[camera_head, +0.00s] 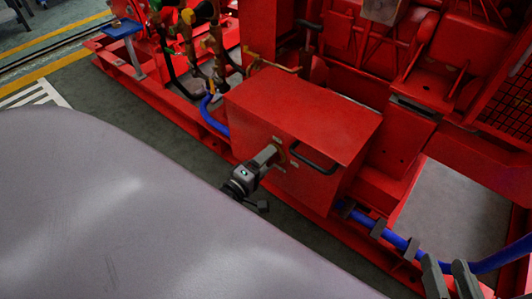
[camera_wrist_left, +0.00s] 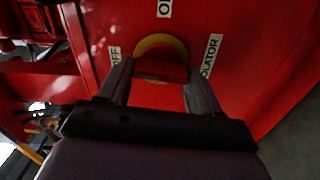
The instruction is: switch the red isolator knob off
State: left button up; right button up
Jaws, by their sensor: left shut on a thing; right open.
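The red isolator knob (camera_wrist_left: 160,68) sits on a yellow round plate (camera_wrist_left: 158,42) on a red panel in the left wrist view. My left gripper (camera_wrist_left: 158,78) has one finger on each side of the knob and is shut on it. White labels around the plate read OFF, ISOLATOR and, partly cut off, what looks like ON. In the head view my left gripper (camera_head: 274,156) reaches the front face of the red box (camera_head: 310,115); it mostly hides the knob there. My right gripper (camera_head: 450,281) is at the bottom right, open, its fingers apart with nothing between them.
A black bar handle (camera_head: 313,159) stands out from the box face just right of the left gripper. A blue hose (camera_head: 392,236) runs along the red base frame near the right gripper. Red machinery and pipework stand behind the box. Dark floor lies in front.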

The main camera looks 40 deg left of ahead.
pick_arm(q)
jog(key=shift+w+a+r+n, duration=0.2)
jog(key=shift+a+n, duration=0.1)
jog(key=shift+n, duration=0.2)
pick_arm(e)
jog(key=shift+s+d, duration=0.1)
jog(key=shift+s, duration=0.05)
pick_arm(q)
jog(key=o, duration=1.1)
jog(key=shift+f, duration=0.1)
jog(key=shift+c, duration=0.2)
jog(key=shift+d, duration=0.1)
jog(key=shift+s, duration=0.1)
jog(key=s+p, duration=0.2)
jog(key=s, duration=0.5)
jog(key=shift+a, duration=0.25)
pick_arm(e)
jog(key=shift+w+a+f+m+g, duration=0.1)
jog(key=shift+w+a+m+g, duration=0.1)
jog(key=shift+a+g, duration=0.15)
jog(key=shift+w+a+f+m+g, duration=0.1)
jog(key=shift+a+m+g, duration=0.15)
jog(key=shift+a, duration=0.15)
